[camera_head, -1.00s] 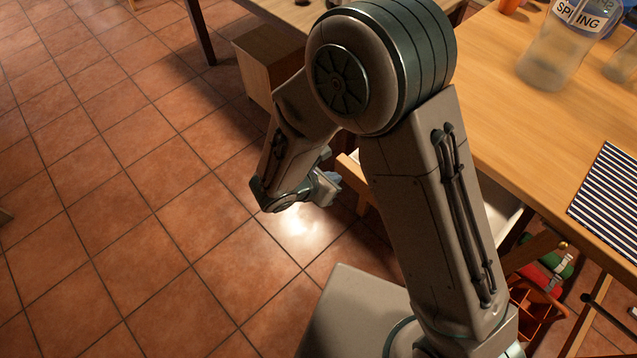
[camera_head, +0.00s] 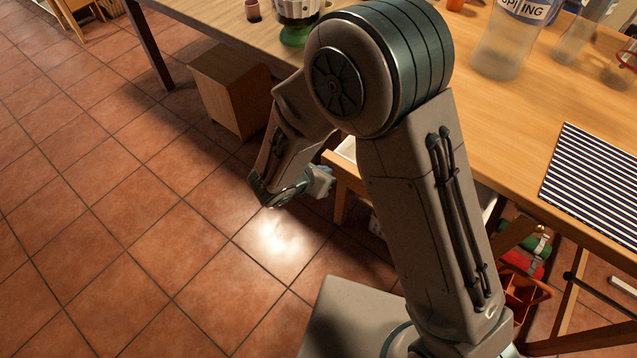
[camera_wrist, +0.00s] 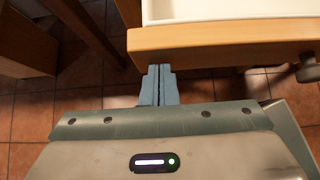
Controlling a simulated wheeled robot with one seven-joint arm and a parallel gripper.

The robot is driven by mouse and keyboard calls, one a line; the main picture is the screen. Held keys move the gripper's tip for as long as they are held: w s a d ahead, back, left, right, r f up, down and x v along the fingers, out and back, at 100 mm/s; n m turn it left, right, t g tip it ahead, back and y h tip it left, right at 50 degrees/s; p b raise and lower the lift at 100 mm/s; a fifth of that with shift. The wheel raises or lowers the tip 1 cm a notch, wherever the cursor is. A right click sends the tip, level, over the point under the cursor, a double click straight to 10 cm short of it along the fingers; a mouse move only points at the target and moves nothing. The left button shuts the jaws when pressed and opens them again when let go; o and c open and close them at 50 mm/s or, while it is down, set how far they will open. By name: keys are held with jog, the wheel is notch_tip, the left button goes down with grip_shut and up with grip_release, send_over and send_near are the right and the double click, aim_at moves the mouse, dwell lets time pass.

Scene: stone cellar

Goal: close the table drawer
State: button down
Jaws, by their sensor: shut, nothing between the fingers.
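The table drawer stands partly open; its wooden front (camera_wrist: 225,42) and white inside (camera_wrist: 215,10) show in the wrist view. A round dark knob (camera_wrist: 309,70) is on the front, at the right. My gripper (camera_wrist: 160,72) is shut and empty, with its fingertips at the front's lower edge, left of the knob. I cannot tell whether they touch it. In the head view, the drawer front (camera_head: 346,176) is beside my gripper (camera_head: 328,180), and my arm hides much of the drawer. The wooden table (camera_head: 500,125) is above it.
A bottle (camera_head: 510,40), a striped mat (camera_head: 595,180) and a green-based pot (camera_head: 295,30) are on the table. A wooden box (camera_head: 228,88) stands on the floor beyond my gripper. An orange crate (camera_head: 522,292) is under the table. The tiled floor at left is clear.

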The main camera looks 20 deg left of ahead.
jog(key=w+d, duration=0.1)
jog(key=w, duration=0.4)
jog(key=w+d+b, duration=0.1)
jog(key=w+d, duration=0.1)
jog(key=w, duration=0.3)
jog(key=w+d+b, duration=0.1)
jog(key=w+d, duration=0.1)
jog(key=w, duration=0.4)
jog(key=shift+w+d, duration=0.1)
jog(key=shift+d, duration=0.15)
jog(key=shift+w+r, duration=0.1)
jog(key=shift+w, duration=0.15)
jog(key=shift+d, duration=0.15)
